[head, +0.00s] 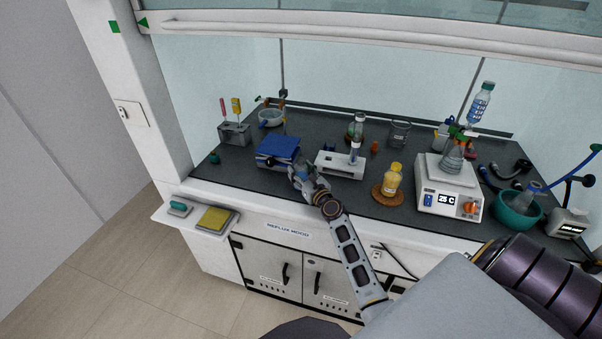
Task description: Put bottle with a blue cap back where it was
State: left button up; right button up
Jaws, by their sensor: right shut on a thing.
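My right gripper (300,176) reaches over the front of the worktop, between the blue box and the white device. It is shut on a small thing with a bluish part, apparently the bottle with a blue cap. My fingers hide most of it, and I cannot tell whether it touches the worktop. My left gripper is not in view.
Close by are a blue box (279,148) and a low white device (327,161) with an upright vial (355,152). A yellow bottle (392,178) and a hotplate (447,187) with a flask stand to the right. A teal bowl (517,212) is farther right.

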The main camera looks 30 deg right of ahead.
aim_at(305, 176)
jog(key=shift+f, duration=0.1)
jog(key=o, duration=1.3)
jog(key=shift+s+a, duration=0.15)
jog(key=shift+s, duration=1.3)
jog(key=shift+s+a, duration=0.1)
jog(key=shift+s, duration=1.35)
jog(key=shift+s+a+b, duration=0.15)
jog(key=shift+s+b, duration=0.2)
jog(key=shift+s, duration=1.2)
jog(key=shift+s+a+b, duration=0.1)
jog(key=shift+s+b, duration=0.25)
jog(key=shift+s, duration=1.15)
